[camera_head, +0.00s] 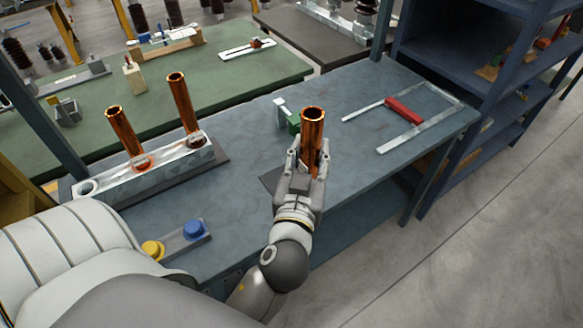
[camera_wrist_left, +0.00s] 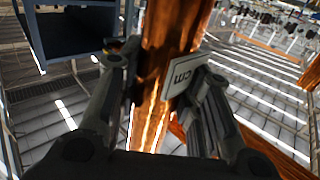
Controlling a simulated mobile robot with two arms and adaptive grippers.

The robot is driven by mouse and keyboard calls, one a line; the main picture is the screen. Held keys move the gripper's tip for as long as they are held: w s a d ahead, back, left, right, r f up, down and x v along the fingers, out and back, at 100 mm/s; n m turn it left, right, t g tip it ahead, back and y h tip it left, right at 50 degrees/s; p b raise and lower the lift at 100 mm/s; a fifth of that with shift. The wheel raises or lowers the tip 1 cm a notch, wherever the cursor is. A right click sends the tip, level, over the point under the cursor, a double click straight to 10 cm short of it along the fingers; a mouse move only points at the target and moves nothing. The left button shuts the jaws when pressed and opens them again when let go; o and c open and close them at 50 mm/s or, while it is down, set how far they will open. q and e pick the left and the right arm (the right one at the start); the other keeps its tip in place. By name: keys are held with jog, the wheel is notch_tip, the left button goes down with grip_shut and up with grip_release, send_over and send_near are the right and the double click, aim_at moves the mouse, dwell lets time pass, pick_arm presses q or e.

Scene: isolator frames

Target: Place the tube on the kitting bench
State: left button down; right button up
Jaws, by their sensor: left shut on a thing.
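A copper tube (camera_head: 313,130) stands about upright in my left gripper (camera_head: 307,168), over the blue-grey bench (camera_head: 250,150). The gripper is shut around the tube; the tube's open top rises above the fingers. Its lower end is hidden by the hand, so I cannot tell whether it touches the bench. In the left wrist view the tube (camera_wrist_left: 168,40) runs between the two fingers of the left gripper (camera_wrist_left: 165,85). Two more copper tubes (camera_head: 124,132) (camera_head: 183,100) stand in a pale rack (camera_head: 150,175) at the bench's left. My right gripper is not in view.
A small green fixture (camera_head: 292,121) stands just behind the held tube. A red-handled metal frame (camera_head: 403,108) lies at the bench's right. A block with yellow and blue buttons (camera_head: 180,238) sits at the front left. Blue shelving (camera_head: 480,70) stands at the right.

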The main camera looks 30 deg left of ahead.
pick_arm(q)
jog(key=w+a+f+b, duration=0.4)
jog(key=w+a+f, duration=0.4)
jog(key=a+f, duration=0.2)
jog(key=shift+w+f+b, duration=0.2)
jog(key=shift+f+b, duration=0.15)
jog(key=shift+f, duration=0.8)
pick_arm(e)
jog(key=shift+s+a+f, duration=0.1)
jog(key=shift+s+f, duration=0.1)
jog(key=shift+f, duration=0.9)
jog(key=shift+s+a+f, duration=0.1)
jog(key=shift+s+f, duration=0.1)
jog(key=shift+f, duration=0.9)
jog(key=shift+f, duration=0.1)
pick_arm(q)
jog(key=c, duration=1.4)
grip_release()
jog(key=shift+f, duration=0.25)
jog(key=shift+c, duration=0.2)
jog(key=o, duration=0.4)
jog(key=shift+o, duration=0.2)
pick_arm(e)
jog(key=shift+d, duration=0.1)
pick_arm(q)
jog(key=shift+r, duration=0.1)
